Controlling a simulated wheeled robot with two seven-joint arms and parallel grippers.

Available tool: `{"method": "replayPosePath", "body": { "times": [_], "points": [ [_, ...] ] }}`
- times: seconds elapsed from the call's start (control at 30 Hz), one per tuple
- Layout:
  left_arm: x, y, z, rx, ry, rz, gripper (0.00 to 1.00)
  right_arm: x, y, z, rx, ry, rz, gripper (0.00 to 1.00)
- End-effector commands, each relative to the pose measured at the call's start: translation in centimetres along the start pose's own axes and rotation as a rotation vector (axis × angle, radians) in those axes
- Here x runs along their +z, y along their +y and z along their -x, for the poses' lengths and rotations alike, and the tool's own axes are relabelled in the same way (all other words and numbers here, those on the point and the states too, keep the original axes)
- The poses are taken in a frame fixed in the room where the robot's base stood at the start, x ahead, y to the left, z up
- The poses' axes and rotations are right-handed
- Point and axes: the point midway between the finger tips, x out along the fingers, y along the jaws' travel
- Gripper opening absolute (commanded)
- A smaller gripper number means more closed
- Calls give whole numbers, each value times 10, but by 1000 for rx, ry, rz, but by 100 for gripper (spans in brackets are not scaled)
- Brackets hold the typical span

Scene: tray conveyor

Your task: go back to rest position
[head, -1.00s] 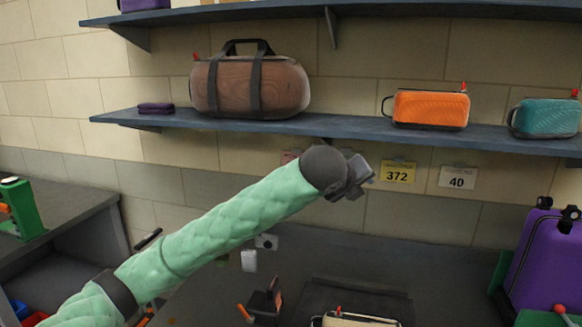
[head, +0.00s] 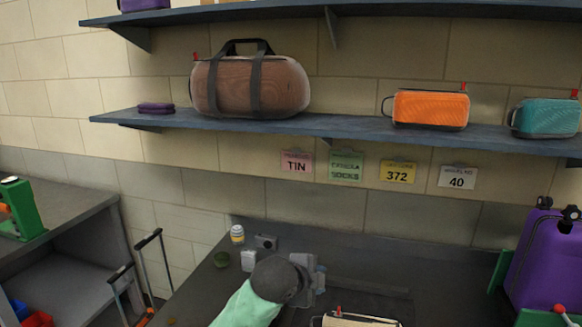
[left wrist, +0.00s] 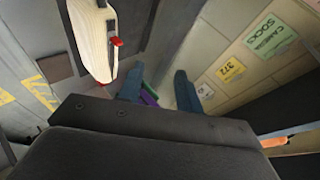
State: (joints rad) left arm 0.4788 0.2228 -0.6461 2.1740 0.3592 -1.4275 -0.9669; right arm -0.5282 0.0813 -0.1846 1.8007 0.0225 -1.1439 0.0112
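My left arm comes in from the bottom of the head view with a green padded sleeve. Its grey gripper (head: 312,278) is low over the dark counter, left of a cream bag (head: 358,321) that is cut off by the bottom edge. In the left wrist view the two blue-grey fingers of my left gripper (left wrist: 158,82) stand apart with nothing seen between them. The cream bag also shows in the left wrist view (left wrist: 93,38), beyond the gripper and to the left. My right gripper is in neither view.
A shelf (head: 340,124) holds a brown duffel (head: 285,88), an orange bag (head: 430,108) and a teal bag (head: 545,118). A purple suitcase (head: 540,265) stands at right.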

Motion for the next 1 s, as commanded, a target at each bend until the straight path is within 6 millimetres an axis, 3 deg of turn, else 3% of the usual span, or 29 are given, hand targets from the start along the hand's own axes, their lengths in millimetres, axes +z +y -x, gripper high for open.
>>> {"method": "replayPosePath", "body": {
  "times": [0.03,0.57,1.0],
  "points": [
    [7,16,0,12,-7,56,35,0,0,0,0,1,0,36],
    [80,160,25,95,-162,631,35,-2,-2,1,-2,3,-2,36],
    [134,294,77,138,-385,1077,35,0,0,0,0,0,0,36]
  ]
}}
